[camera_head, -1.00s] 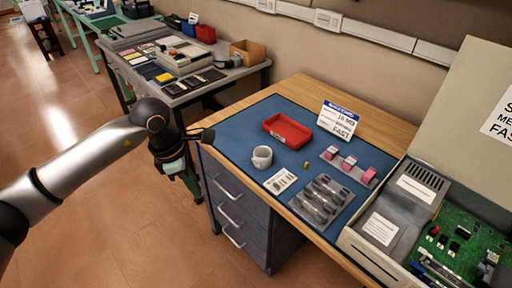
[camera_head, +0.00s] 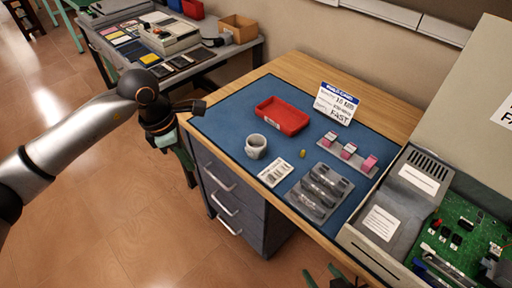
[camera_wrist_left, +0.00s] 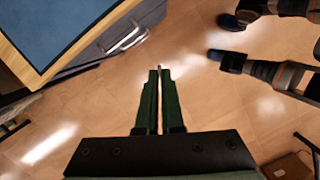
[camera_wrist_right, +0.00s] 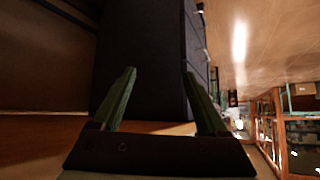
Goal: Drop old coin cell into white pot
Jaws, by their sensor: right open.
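A white pot (camera_head: 256,148), open at the top, stands upright on the blue mat, in front of the red tray. A small yellowish piece (camera_head: 302,154) is on the mat to its right; I cannot tell what it is. I cannot make out the old coin cell for certain.
An opened device with a green board (camera_head: 465,240) fills the right side. Drawers (camera_head: 225,190) face the front.

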